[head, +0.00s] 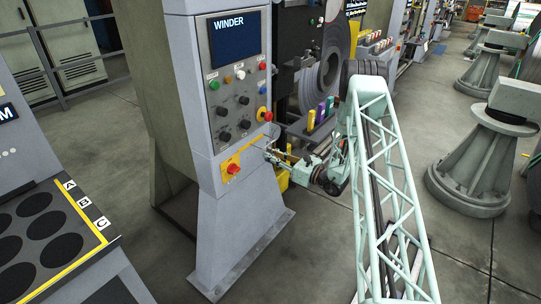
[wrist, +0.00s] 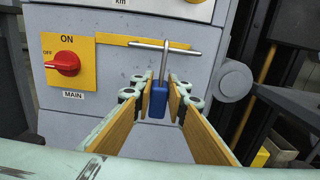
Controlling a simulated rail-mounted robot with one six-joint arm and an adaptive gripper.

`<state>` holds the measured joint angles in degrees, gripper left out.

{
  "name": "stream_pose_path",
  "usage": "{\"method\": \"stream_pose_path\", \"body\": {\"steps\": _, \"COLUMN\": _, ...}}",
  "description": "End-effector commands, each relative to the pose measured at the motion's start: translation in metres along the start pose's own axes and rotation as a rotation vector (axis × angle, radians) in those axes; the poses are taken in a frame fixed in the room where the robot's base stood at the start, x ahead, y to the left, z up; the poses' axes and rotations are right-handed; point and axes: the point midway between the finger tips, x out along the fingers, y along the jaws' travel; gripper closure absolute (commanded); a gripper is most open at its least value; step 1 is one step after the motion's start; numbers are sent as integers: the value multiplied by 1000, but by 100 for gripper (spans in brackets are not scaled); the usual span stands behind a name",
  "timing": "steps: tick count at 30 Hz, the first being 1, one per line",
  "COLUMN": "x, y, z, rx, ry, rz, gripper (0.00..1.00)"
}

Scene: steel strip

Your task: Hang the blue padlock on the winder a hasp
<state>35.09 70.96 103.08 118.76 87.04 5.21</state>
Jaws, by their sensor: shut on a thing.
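The blue padlock (wrist: 158,101) is upright between the tan-padded fingers of my gripper (wrist: 161,84), which is shut on it. In the head view my gripper (head: 272,153) is just right of the winder cabinet (head: 235,75); the padlock is too small to make out there.
A panel with dark round pads (head: 45,225) stands at the left. The floor between is clear.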

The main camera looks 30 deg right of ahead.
Motion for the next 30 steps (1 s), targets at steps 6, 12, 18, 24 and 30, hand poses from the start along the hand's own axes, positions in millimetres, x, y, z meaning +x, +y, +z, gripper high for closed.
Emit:
{"method": "stream_pose_path", "body": {"steps": 6, "x": 0, "y": 0, "z": -4, "rx": 0, "ry": 0, "rz": 0, "gripper": 98}}
{"method": "stream_pose_path", "body": {"steps": 12, "x": 0, "y": 0, "z": -5, "rx": 0, "ry": 0, "rz": 0, "gripper": 79}}
{"method": "stream_pose_path", "body": {"steps": 18, "x": 0, "y": 0, "z": -5, "rx": 0, "ry": 0, "rz": 0, "gripper": 70}}
{"method": "stream_pose_path", "body": {"steps": 24, "x": 0, "y": 0, "z": -5, "rx": 0, "ry": 0, "rz": 0, "gripper": 70}}
{"method": "stream_pose_path", "body": {"steps": 30, "x": -5, "y": 0, "z": -5, "rx": 0, "ry": 1, "rz": -1, "gripper": 70}}
